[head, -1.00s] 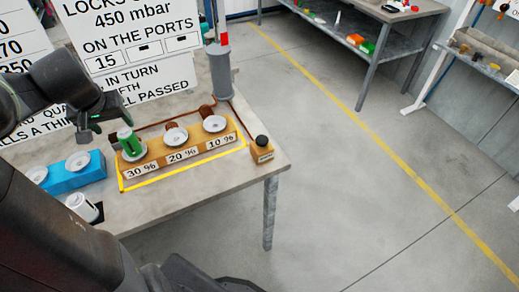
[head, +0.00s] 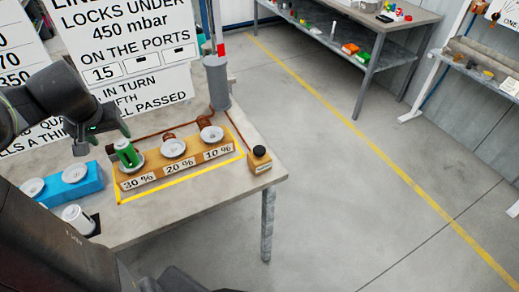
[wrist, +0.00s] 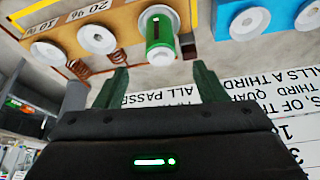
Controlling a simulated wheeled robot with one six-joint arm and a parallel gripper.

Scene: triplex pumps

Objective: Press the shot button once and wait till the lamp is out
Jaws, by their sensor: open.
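The shot button looks to be the black round knob (head: 260,152) on a small orange box at the right end of the bench. It stands free, with nothing touching it. I cannot pick out a lit lamp; a grey post (head: 217,85) with a red part (head: 221,49) stands behind the ports, and I cannot tell if it is lit. A green canister (head: 125,153) with white ends sits on the 30 % port. My gripper (head: 101,139) is open and empty, left of the canister and well left of the button. In the wrist view its fingers (wrist: 162,75) point towards the canister (wrist: 160,35).
The orange port block (head: 180,158) has white cups at 20 % and 10 %. A blue block (head: 75,184) and a white canister (head: 77,219) are at the left. Big sign boards (head: 120,60) stand behind. Clear floor lies right of the bench.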

